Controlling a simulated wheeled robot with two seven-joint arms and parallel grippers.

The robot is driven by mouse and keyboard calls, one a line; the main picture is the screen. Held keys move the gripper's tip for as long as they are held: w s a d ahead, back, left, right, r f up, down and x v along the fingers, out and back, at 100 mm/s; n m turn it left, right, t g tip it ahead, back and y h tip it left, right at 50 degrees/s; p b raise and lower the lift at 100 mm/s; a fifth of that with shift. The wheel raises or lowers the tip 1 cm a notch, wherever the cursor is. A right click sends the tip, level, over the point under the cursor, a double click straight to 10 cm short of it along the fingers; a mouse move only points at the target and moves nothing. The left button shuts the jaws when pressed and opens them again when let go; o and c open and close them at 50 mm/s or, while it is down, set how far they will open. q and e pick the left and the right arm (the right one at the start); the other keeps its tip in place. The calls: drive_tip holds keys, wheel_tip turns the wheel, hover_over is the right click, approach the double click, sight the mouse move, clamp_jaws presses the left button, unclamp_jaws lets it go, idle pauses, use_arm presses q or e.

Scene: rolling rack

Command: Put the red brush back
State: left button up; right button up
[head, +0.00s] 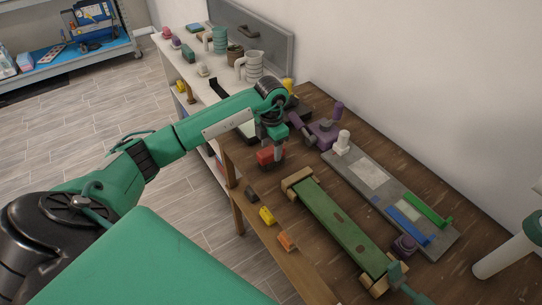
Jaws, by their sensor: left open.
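A small red block-like thing (265,156), the only clearly red thing on the wooden table, looks like the red brush; its bristles cannot be made out. It is near the table's left edge. My left gripper (277,154) points down right beside it, with its jaws open. The gripper partly hides the red thing, and I cannot tell whether they touch.
The brown table (305,195) holds a green board on wooden blocks (342,228), a grey tray (385,192) with blue and green strips, and a purple tool (323,132). Small blocks, one yellow (267,216), line the left ledge. A white shelf with mugs (254,66) stands behind.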

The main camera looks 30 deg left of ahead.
sight(271, 149)
use_arm(q)
wheel_tip(271, 149, up, 7)
drive_tip(key=shift+r+b, duration=0.2)
drive_tip(key=shift+b, duration=0.7)
drive_tip(key=shift+r, duration=0.45)
